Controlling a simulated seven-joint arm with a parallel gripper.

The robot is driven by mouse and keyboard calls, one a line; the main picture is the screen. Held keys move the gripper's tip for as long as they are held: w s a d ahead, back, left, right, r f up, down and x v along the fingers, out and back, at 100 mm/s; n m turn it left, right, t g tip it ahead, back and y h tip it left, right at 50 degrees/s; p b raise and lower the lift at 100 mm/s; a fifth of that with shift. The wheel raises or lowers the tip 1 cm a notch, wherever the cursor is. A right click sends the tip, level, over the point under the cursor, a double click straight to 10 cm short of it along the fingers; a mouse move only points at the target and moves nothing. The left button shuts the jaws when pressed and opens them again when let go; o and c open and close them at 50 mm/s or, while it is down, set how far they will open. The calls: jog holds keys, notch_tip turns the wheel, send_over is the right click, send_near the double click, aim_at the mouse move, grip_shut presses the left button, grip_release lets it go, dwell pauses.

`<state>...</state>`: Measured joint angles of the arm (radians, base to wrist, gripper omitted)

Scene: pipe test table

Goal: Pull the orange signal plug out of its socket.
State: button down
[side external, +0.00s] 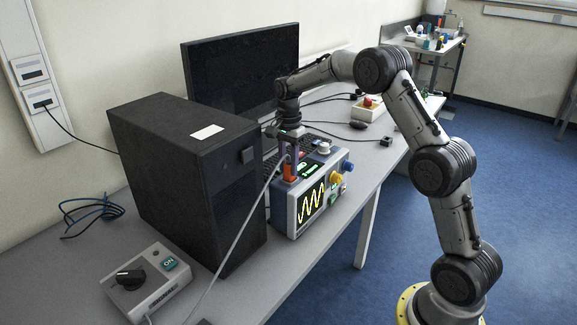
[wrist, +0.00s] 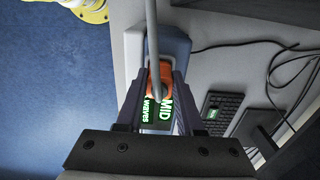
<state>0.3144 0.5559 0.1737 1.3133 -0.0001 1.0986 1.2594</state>
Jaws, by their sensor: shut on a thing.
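The orange signal plug (side external: 290,170) is at the top of the oscilloscope-like box (side external: 320,212), with a grey cable running from it down to the lower left. My gripper (side external: 289,158) reaches down over the plug from above and is shut on it. In the wrist view the orange plug (wrist: 160,80) sits between the two fingers of my gripper (wrist: 158,88), and the grey cable crosses in front of it. Whether the plug is seated in its socket is hidden by the fingers and the cable.
A black computer tower (side external: 185,180) stands close to the left of the box. A monitor (side external: 240,80) and a keyboard (wrist: 218,112) are behind. A signal generator with a knob (side external: 146,283) lies at the front left. The table edge is to the right.

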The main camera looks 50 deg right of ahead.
aim_at(288, 164)
jog(key=shift+r, duration=1.8)
